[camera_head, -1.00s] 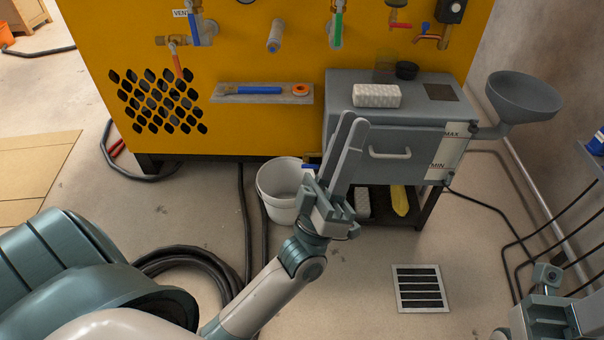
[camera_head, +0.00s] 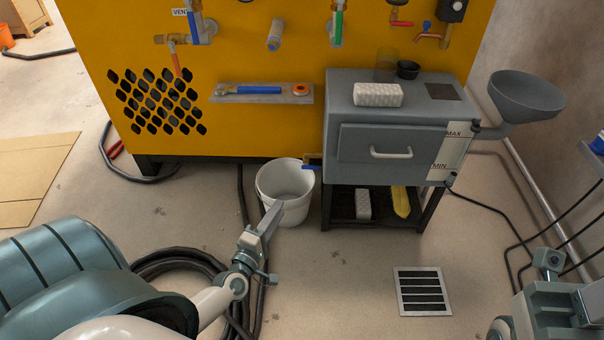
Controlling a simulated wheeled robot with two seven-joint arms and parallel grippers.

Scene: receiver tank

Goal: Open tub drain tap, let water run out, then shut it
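The tub is a grey box (camera_head: 395,172) with a white front handle, on a dark stand against the yellow machine. Its drain tap (camera_head: 312,164), brassy with a blue lever, sticks out low on the tub's left side. A white bucket (camera_head: 287,212) stands on the floor below the tap; its inside looks empty. My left gripper (camera_head: 276,212) is in front of the bucket, covering part of its lower wall, below and left of the tap and apart from it. Its fingers show edge-on, so their gap is hidden. Only part of my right arm shows at lower right; its fingers are out of view.
A MAX/MIN level gauge (camera_head: 450,152) and a grey funnel (camera_head: 525,92) are on the tub's right. A floor drain grate (camera_head: 422,291) lies in front. Black hoses (camera_head: 175,262) coil on the floor beside my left arm. Other taps line the yellow machine (camera_head: 250,135).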

